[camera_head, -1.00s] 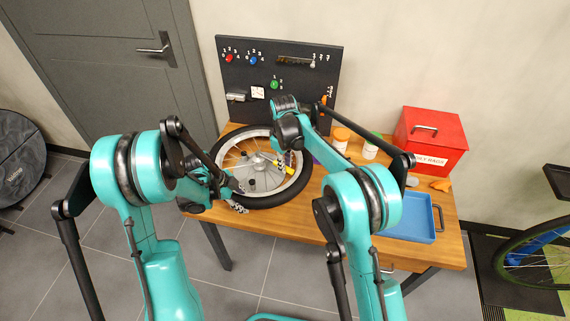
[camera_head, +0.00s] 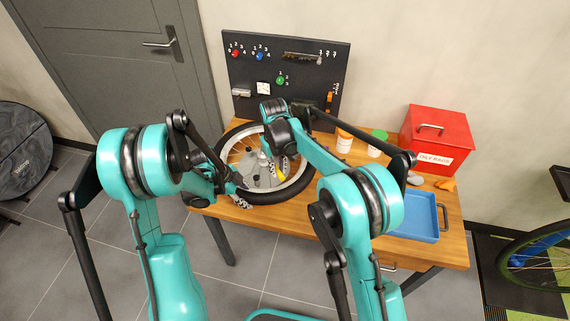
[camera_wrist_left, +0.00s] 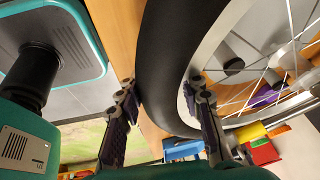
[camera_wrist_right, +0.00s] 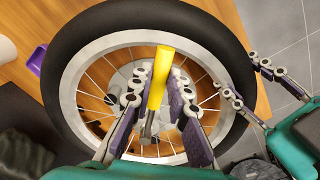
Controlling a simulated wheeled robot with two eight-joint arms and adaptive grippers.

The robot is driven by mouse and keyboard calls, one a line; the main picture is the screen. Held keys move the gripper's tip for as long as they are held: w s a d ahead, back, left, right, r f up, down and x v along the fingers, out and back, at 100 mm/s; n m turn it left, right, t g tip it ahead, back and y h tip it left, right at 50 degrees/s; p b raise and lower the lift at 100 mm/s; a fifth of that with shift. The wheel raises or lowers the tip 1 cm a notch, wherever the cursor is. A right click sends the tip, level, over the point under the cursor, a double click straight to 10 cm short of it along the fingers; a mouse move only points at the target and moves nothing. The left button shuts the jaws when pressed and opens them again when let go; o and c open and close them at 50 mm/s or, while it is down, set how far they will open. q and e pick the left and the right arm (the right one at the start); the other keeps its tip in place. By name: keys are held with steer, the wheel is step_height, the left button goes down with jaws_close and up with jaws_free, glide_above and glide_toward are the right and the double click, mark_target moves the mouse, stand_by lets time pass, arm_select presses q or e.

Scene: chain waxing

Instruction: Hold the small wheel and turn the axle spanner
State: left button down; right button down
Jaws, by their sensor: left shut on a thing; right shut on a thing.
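The small wheel (camera_head: 304,184) lies flat on the wooden table, with a black tyre and silver rim (camera_wrist_right: 75,118). My left gripper (camera_head: 238,188) is shut on its near-left edge. In the left wrist view one finger of it is outside the tyre (camera_wrist_left: 160,62) and one inside the rim. The axle spanner (camera_wrist_right: 158,80) has a yellow handle and a metal end near the hub. My right gripper (camera_wrist_right: 157,82) is shut on the yellow handle, above the spokes. The spanner also shows in the left wrist view (camera_wrist_left: 249,133). Its seat on the axle is hidden.
A dark tool board (camera_head: 285,75) stands behind the wheel. White-labelled jars (camera_head: 344,142), a red rag box (camera_head: 437,140) and a blue tray (camera_head: 414,216) are on the right of the table (camera_head: 340,232). A purple item (camera_wrist_right: 37,60) lies beside the wheel.

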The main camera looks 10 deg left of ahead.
arm_select(q)
steer(key=shift+d, duration=0.2)
arm_select(e)
steer(key=s+a+m, duration=0.2)
steer(key=a+m, duration=0.8)
steer(key=shift+s+a, duration=0.25)
steer(key=shift+s, duration=0.15)
arm_select(q)
steer(key=shift+s+d, duration=0.1)
arm_select(e)
steer(key=shift+a, duration=0.1)
steer(key=c, duration=1.4)
jaws_free()
steer(key=shift+c, duration=0.2)
arm_select(q)
steer(key=shift+a, duration=0.2)
